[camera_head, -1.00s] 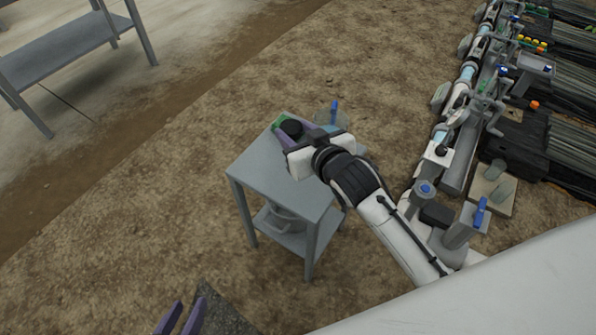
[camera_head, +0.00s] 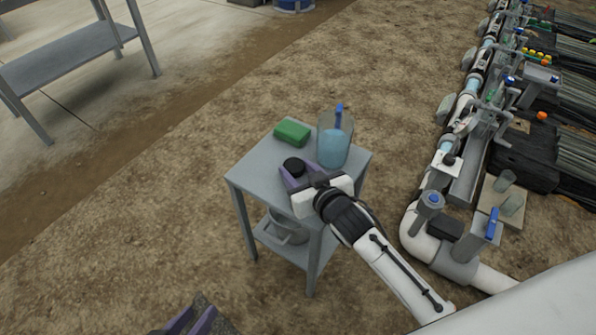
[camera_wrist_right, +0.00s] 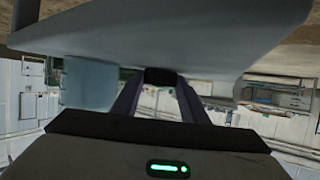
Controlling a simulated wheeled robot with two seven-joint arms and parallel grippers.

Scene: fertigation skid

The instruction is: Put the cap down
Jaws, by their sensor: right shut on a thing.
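A round black cap (camera_head: 294,166) is between the purple fingers of my right gripper (camera_head: 299,173), which is shut on it. The cap is over the grey cart's top (camera_head: 262,172), near its middle. In the right wrist view the cap (camera_wrist_right: 160,76) shows dark between the fingertips, close against the cart top (camera_wrist_right: 200,35); I cannot tell whether it touches. My left gripper (camera_head: 191,322) is at the bottom edge of the head view, partly cut off, its two purple fingers apart and empty, away from the cart.
A green block (camera_head: 292,132) lies at the cart top's back edge. A clear jug of blue liquid (camera_head: 334,148) with a blue handle stands right of the cap. A bucket (camera_head: 288,229) sits on the lower shelf. Pipework (camera_head: 452,235) runs along the right.

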